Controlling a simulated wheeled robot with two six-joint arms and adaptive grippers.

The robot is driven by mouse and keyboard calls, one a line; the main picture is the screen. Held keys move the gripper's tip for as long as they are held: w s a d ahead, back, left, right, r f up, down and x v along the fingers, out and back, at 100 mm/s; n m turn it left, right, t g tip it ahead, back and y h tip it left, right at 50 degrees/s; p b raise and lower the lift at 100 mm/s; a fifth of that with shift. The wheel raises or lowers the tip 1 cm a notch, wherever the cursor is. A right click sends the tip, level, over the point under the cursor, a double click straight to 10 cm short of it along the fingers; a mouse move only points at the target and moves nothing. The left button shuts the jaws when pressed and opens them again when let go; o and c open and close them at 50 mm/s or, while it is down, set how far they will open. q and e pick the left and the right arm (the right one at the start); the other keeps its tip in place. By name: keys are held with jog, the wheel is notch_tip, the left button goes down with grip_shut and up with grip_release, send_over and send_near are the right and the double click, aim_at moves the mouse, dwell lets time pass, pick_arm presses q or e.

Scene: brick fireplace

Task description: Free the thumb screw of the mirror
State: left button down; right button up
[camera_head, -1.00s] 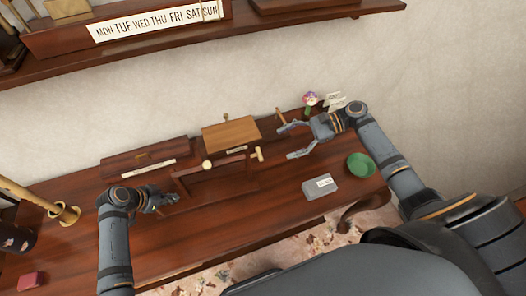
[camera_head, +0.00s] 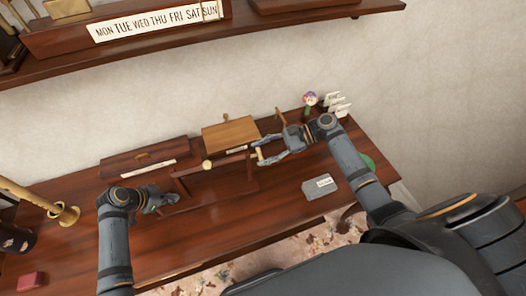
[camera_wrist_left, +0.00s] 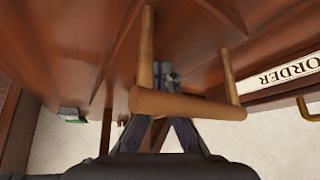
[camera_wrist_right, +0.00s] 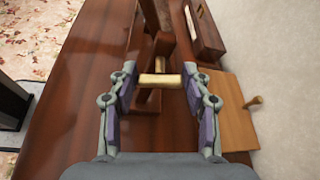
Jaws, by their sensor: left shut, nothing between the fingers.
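The mirror (camera_head: 214,161) stands as a dark wooden frame on the desk; its face cannot be made out. Its light brass-coloured thumb screw (camera_wrist_right: 160,80) lies between the fingers of my right gripper (camera_wrist_right: 157,78) in the right wrist view, with a gap on both sides. My right gripper is open at the mirror's right side in the head view (camera_head: 260,151), partly covering the screw. My left gripper (camera_head: 170,196) is shut and empty near the mirror's left foot. In the left wrist view a light wooden U-shaped bar (camera_wrist_left: 187,105) crosses in front of its fingers (camera_wrist_left: 167,85).
Behind the mirror stand a light wooden box (camera_head: 230,134) and a long dark box (camera_head: 145,158). A grey labelled block (camera_head: 319,187) lies at the right front. A flower (camera_head: 309,99) and white cards (camera_head: 338,104) stand behind my right arm. A shelf (camera_head: 240,35) hangs above.

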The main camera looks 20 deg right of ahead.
pick_arm(q)
jog(key=shift+s+f, duration=0.2)
jog(key=shift+f, duration=0.05)
pick_arm(e)
jog(key=c, duration=0.5)
jog(key=shift+s, duration=0.1)
jog(key=shift+s+f+n+t, duration=0.15)
jog(key=shift+n+t, duration=0.55)
jog(key=shift+n, duration=0.4)
jog(key=shift+s+f+n+t+y, duration=0.15)
jog(key=shift+n+t+y, duration=0.45)
jog(key=shift+n, duration=0.9)
jog(key=shift+f+n+t+y, duration=0.1)
jog(key=shift+n+t+y, duration=0.5)
jog(key=shift+n, duration=0.9)
jog(key=shift+s+f+n+t+y, duration=0.15)
jog(key=shift+n+t+y, duration=0.15)
jog(key=shift+n+t, duration=0.85)
pick_arm(q)
jog(key=shift+a, duration=0.1)
pick_arm(e)
jog(key=shift+w+n+g, duration=0.15)
jog(key=shift+n+g, duration=0.2)
jog(key=shift+n, duration=0.2)
jog(key=o, duration=1.2)
